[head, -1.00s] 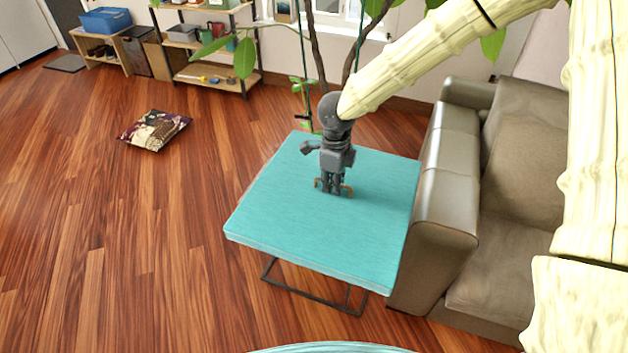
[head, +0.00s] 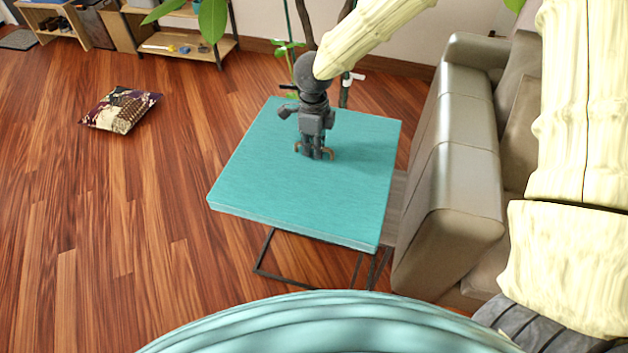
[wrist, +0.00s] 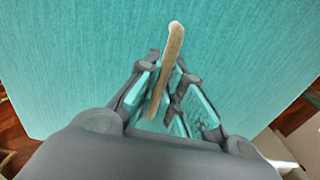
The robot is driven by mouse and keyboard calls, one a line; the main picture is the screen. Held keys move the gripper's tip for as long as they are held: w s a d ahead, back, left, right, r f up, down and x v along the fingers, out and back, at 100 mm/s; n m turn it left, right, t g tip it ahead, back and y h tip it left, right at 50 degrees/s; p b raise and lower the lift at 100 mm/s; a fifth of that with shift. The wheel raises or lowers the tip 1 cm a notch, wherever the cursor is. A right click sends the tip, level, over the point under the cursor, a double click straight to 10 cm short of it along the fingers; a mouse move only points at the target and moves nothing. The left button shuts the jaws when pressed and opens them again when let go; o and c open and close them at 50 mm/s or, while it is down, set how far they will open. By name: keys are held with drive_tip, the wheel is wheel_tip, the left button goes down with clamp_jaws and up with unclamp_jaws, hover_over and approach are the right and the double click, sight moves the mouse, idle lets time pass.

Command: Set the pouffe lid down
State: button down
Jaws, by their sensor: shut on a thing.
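The pouffe lid (head: 270,205) is a flat turquoise square panel with a small tan handle on top. In the head view it lies roughly level, left of the sofa. My gripper (head: 315,155) is above the lid's middle, pointing down, with its fingers shut on the handle. In the wrist view the tan handle (wrist: 168,70) runs between the fingers, with the turquoise surface around it. A dark metal frame (head: 290,281) shows below the lid's front edge. I cannot tell whether the lid touches anything beneath it, since it hides that area.
A beige leather sofa (head: 450,200) stands close on the right. A patterned cushion (head: 120,109) lies on the wooden floor at left, with free floor around it. A shelf (head: 185,45) and a plant (head: 285,50) are at the back. A rounded turquoise ribbed surface (head: 330,325) fills the bottom edge.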

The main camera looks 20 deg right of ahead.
drive_tip(key=shift+f+p, duration=0.3)
drive_tip(key=shift+f, duration=4.65)
drive_tip(key=c, duration=1.7)
unclamp_jaws()
drive_tip(key=shift+f, duration=0.1)
drive_tip(key=shift+o, duration=0.8)
drive_tip(key=shift+s, duration=0.1)
wheel_tip(320, 180, up, 12)
drive_tip(key=shift+r+b, duration=0.1)
drive_tip(key=shift+b, duration=0.35)
